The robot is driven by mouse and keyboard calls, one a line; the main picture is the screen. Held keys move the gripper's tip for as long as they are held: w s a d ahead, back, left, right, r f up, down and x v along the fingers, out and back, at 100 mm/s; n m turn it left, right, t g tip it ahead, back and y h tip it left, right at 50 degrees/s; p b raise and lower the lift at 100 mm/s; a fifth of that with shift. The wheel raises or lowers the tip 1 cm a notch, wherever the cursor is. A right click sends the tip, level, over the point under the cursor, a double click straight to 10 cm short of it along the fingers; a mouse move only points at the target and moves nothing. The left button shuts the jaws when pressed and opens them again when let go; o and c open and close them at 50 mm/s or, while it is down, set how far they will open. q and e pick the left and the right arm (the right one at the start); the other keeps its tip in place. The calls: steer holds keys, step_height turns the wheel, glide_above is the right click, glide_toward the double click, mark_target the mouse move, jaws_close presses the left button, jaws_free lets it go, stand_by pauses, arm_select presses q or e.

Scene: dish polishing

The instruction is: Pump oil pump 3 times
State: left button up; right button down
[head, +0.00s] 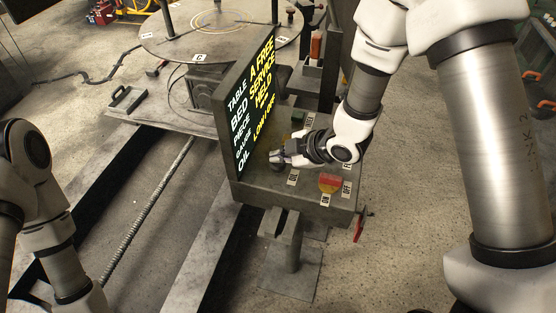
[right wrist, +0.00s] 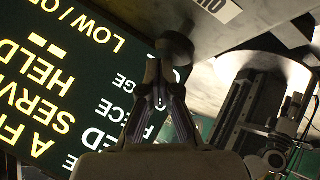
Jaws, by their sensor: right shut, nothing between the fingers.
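The control panel (head: 256,191) has a dark display (head: 250,95) standing on its left side. The display's bottom line reads OIL and LOW/OFF. A dark round knob (right wrist: 176,46), which looks like the oil pump, stands on the panel in the right wrist view. In the head view it is partly hidden by my right gripper (head: 281,157). That gripper is shut and empty, with its fingertips (right wrist: 164,75) close to the knob; I cannot tell whether they touch it. My left arm shows at the lower left, its gripper outside the picture.
A red handle (head: 360,226) is at the panel's right side. A round table (head: 165,42) stands behind the display. Metal rails cross the floor at left.

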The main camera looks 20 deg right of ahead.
mark_target(280, 164)
steer(key=shift+f+b, duration=0.35)
stand_by(0.6)
steer(key=shift+r+p, duration=0.75)
steer(key=shift+r, duration=0.15)
step_height(280, 164, up, 6)
steer(key=p, duration=0.5)
stand_by(1.4)
